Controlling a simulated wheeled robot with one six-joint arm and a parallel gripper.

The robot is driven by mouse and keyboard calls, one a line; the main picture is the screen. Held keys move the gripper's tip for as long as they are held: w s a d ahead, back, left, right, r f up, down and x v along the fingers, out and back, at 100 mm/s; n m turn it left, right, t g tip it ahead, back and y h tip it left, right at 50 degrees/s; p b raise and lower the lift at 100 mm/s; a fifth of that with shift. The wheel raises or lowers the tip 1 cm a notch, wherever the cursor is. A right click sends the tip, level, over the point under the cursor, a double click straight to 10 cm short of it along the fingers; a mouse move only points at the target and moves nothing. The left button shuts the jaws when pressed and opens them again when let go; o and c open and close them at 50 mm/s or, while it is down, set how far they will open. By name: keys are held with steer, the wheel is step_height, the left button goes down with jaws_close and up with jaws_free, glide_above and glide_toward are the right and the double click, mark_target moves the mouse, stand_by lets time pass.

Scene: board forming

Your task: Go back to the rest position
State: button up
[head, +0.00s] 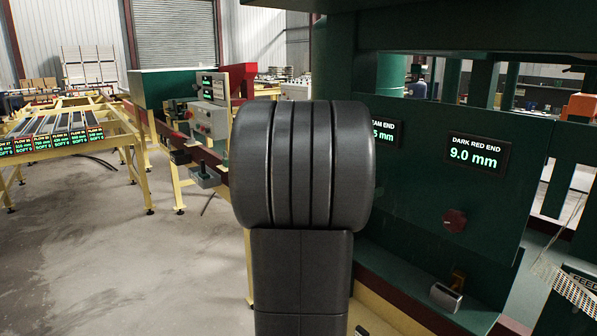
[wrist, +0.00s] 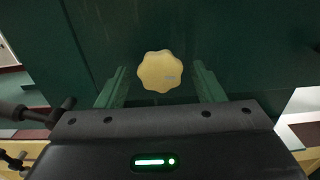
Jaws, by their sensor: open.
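In the wrist view my gripper (wrist: 160,72) is open, with its two prongs spread to either side of a cream scalloped knob (wrist: 160,71). The knob is on a dark green panel (wrist: 230,40). Bare panel shows between each prong and the knob, and nothing is held. I cannot tell how far the tips are from the panel. In the head view my dark arm covers the middle of the picture and hides the gripper and the cream knob.
In the head view the green press has a dark red knob (head: 455,222) under a display (head: 476,154) reading DARK RED END 9.0 mm. A partly hidden display (head: 386,134) stands beside my arm. A control box (head: 211,119) and yellow roller table (head: 60,128) stand left. Floor there is open.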

steer(key=b+v, duration=0.1)
steer(key=v, duration=0.7)
steer(key=shift+s+a, duration=0.2)
steer(key=shift+d, duration=0.1)
